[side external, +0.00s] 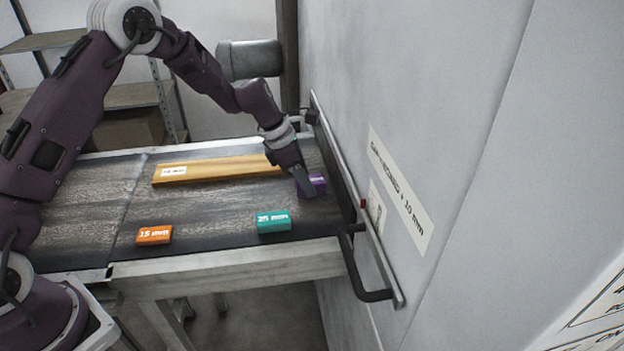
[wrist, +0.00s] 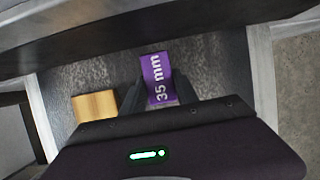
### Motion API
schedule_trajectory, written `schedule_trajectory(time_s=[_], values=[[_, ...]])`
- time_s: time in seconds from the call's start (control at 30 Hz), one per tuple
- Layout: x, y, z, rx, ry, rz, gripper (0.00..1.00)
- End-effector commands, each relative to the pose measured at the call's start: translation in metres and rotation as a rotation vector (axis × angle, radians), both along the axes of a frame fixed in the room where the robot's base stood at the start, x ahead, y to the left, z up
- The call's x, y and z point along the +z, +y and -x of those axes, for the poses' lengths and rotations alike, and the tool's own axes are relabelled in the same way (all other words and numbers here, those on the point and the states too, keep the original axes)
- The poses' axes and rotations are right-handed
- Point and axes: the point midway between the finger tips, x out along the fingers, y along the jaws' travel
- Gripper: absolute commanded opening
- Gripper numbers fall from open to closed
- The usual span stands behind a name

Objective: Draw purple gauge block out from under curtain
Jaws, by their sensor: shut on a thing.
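The purple gauge block (side external: 318,184) is on the dark conveyor belt close to the curtain edge at the right. In the wrist view the purple block (wrist: 157,78) shows its "35 mm" label, and its near end is between my fingers. My gripper (side external: 306,186) reaches down from above and is shut on the block; it also shows in the wrist view (wrist: 160,103). The dark curtain (side external: 338,168) hangs under the rail at the wall opening. The block's far end is clear of my fingers. I cannot tell whether any of it is still under the curtain.
A long wooden plank (side external: 215,170) lies on the belt left of my gripper. A teal 25 mm block (side external: 273,221) and an orange 15 mm block (side external: 154,235) sit nearer the front edge. A black handle (side external: 368,270) juts from the wall. Belt between plank and front blocks is clear.

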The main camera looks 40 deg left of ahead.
Motion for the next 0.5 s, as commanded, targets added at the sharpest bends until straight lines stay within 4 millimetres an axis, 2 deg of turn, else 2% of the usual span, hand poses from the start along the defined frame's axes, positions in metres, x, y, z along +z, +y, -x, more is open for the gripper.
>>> schedule_trajectory(time_s=[0.5], values=[[0.000, 0.019, 0.019, 0.001, 0.000, 0.002, 0.00]])
